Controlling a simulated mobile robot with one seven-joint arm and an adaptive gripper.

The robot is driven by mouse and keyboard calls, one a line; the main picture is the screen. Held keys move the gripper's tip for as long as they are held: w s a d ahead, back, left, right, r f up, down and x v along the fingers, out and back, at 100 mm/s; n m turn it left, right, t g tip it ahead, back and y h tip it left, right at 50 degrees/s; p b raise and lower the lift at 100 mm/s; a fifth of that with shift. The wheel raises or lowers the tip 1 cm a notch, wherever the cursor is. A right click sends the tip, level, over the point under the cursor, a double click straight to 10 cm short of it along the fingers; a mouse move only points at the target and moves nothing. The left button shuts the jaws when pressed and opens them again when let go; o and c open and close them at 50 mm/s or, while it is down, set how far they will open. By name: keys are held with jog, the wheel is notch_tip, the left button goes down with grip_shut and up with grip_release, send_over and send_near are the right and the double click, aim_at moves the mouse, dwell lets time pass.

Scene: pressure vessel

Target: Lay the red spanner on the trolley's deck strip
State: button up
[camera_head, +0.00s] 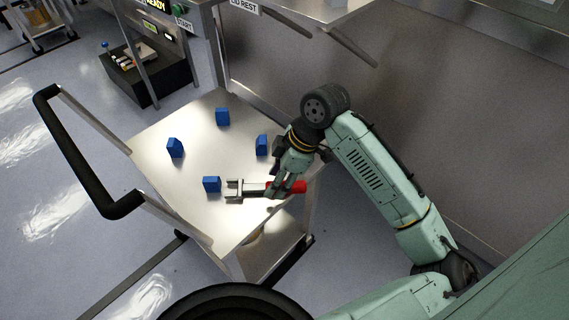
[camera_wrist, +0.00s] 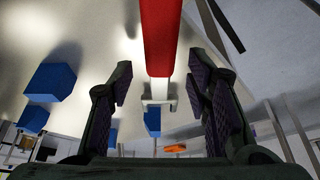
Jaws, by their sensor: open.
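The red spanner (camera_head: 250,188) has a red handle and a metal open jaw that points left in the head view. It appears to lie at the near side of the trolley's deck (camera_head: 205,141), with the red end near the right edge. My gripper (camera_head: 286,186) is over the handle and hides part of it. In the wrist view the spanner (camera_wrist: 160,38) runs between the two open fingers, with a visible gap on each side. I cannot make out a separate strip on the deck.
Several blue blocks stand on the deck, one (camera_head: 212,184) close to the spanner's jaw and another (camera_head: 262,144) near my gripper. The trolley's black handle (camera_head: 75,150) is at left. A metal wall (camera_head: 400,75) rises behind my arm. The middle of the deck is clear.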

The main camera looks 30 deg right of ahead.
jog(key=v, duration=1.1)
jog(key=shift+b, duration=0.3)
